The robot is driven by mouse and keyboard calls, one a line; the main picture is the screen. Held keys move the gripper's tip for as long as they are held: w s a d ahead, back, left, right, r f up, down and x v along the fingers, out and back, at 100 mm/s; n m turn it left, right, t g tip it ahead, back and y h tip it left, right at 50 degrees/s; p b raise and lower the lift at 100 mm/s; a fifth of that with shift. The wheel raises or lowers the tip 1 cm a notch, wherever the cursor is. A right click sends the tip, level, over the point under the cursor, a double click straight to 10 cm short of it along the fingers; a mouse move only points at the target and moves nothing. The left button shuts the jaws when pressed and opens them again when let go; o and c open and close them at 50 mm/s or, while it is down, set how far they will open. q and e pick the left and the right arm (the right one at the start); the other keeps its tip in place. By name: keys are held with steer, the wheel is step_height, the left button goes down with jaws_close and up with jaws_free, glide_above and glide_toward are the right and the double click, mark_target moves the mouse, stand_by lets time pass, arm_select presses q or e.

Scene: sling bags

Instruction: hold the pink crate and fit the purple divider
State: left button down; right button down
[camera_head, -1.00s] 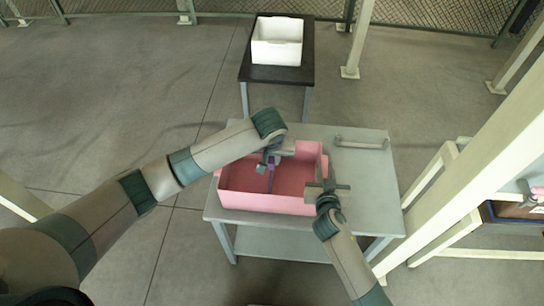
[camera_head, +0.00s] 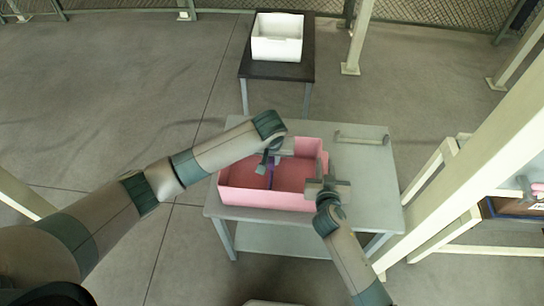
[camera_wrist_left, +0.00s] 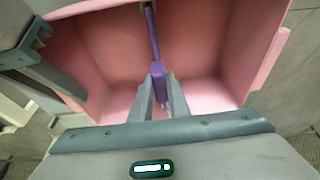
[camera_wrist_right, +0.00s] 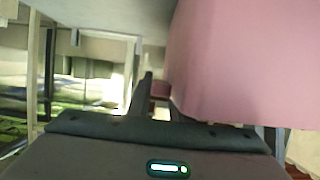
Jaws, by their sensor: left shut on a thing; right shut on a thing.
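The pink crate (camera_head: 262,201) sits on the grey table, open side up. The purple divider (camera_wrist_left: 154,45) stands inside the crate, seen nearly edge-on, and runs across its middle in the left wrist view. My left gripper (camera_head: 270,166) is over the crate, shut on the divider's upper edge (camera_wrist_left: 159,80). My right gripper (camera_head: 322,182) is at the crate's right wall, shut on it. In the right wrist view the crate's pink wall (camera_wrist_right: 235,60) fills the upper right. How far down the divider sits is hard to tell.
The grey table (camera_head: 372,185) has a metal handle (camera_head: 362,140) at its back right and free room right of the crate. A white bin (camera_head: 277,38) stands on a dark table (camera_head: 262,73) behind. A pale post (camera_head: 470,160) rises on the right.

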arm_select(q)
steer(key=shift+f, duration=0.6)
steer(key=c, duration=1.6)
jaws_free()
steer(key=shift+r, duration=0.15)
steer(key=v, duration=1.1)
steer(key=shift+s+r, duration=0.2)
steer(key=shift+r, duration=0.15)
arm_select(e)
steer(key=c, duration=1.5)
jaws_free()
steer(key=v, duration=1.2)
